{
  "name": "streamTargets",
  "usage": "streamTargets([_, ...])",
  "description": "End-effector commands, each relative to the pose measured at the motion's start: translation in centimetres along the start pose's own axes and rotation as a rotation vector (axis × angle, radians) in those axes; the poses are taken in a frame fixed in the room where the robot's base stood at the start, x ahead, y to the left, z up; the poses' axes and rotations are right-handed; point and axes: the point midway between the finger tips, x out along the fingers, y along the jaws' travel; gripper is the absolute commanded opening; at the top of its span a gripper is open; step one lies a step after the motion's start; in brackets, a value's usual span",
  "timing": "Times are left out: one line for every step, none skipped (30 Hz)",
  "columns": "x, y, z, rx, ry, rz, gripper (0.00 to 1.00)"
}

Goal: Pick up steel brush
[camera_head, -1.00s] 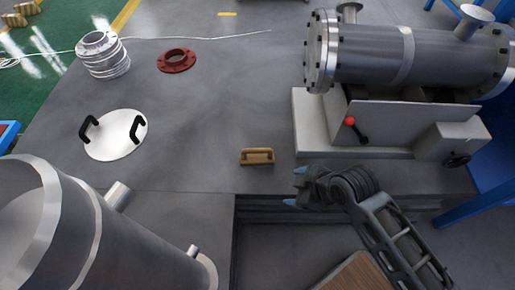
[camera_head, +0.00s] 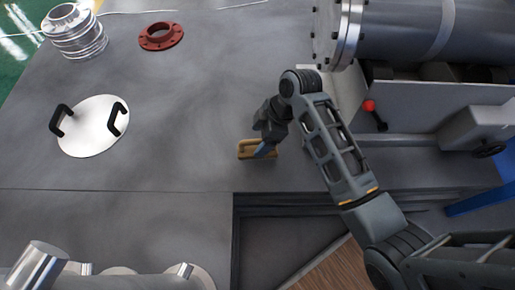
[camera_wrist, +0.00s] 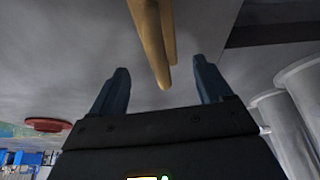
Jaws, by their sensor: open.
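The steel brush (camera_head: 245,150), with a tan wooden body, lies on the grey table top near the cut-out. In the wrist view the brush (camera_wrist: 152,45) shows as a tan bar reaching down between my fingers from the top edge. My gripper (camera_head: 264,152) is over the right part of the brush in the head view and partly hides it. In the wrist view my gripper (camera_wrist: 162,82) has its two blue fingers wide apart, one on each side of the brush's near end, with gaps on both sides. Contact with the brush is not visible.
A steel flanged cylinder (camera_head: 400,40) on a light stand is at the right, with a red-knobbed lever (camera_head: 372,110). A round white plate with black handles (camera_head: 92,127), a red flange (camera_head: 160,37) and a ribbed metal part (camera_head: 75,32) lie left. The table between is clear.

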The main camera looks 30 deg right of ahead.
Motion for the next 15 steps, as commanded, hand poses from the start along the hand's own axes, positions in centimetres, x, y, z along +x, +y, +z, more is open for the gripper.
streamTargets([0.8,-0.1,0.2,0.000,-0.001,-0.002,0.79])
streamTargets([1.2,-0.1,0.2,0.001,-0.001,-0.002,0.79])
streamTargets([1.8,-0.1,0.3,0.001,-0.001,-0.001,0.79])
streamTargets([2.3,-0.1,0.3,0.001,-0.001,-0.002,0.79])
streamTargets([2.8,-0.2,0.4,0.001,-0.001,-0.003,0.79])
streamTargets([3.4,-0.1,0.4,0.000,-0.001,-0.002,0.79])
streamTargets([3.7,-0.1,0.3,0.000,0.000,-0.001,0.79])
streamTargets([4.1,-0.1,0.3,0.001,-0.001,-0.002,0.79])
streamTargets([4.4,-0.1,0.3,0.001,-0.001,-0.001,0.79])
streamTargets([4.5,-0.1,0.3,0.001,0.000,0.000,0.79])
streamTargets([4.6,-0.1,0.3,0.002,0.000,0.001,0.79])
streamTargets([4.6,-0.1,0.3,0.002,0.000,0.001,0.79])
streamTargets([4.6,-0.1,0.3,0.002,0.000,0.001,0.79])
streamTargets([4.5,-0.1,0.3,0.002,0.000,0.001,0.79])
streamTargets([4.5,-0.1,0.3,0.002,0.000,0.001,0.79])
